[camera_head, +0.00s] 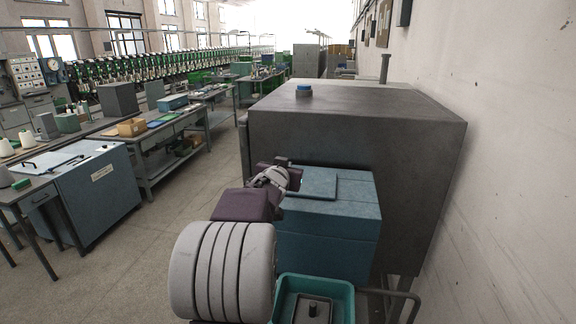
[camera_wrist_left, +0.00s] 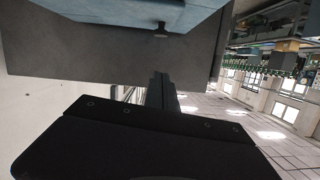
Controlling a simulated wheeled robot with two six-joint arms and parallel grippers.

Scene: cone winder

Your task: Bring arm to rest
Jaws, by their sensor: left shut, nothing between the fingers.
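My left arm rises from the bottom of the head view, with a large grey ribbed joint and a dark purple link, and bends towards the blue box (camera_head: 330,225). In the left wrist view the dark fingers of my left gripper (camera_wrist_left: 163,85) are together, with nothing visible between them. That view is turned upside down, and its wide black gripper body fills the bottom. I cannot make out the fingertips in the head view. My right gripper shows in neither view.
A large grey cabinet (camera_head: 400,125) stands behind the blue box, close to the white wall (camera_head: 510,220). A teal tray (camera_head: 343,290) is at the bottom. A blue-fronted bench (camera_head: 95,190) and a worktable (camera_head: 160,140) stand at left. The floor (camera_head: 150,250) between is clear.

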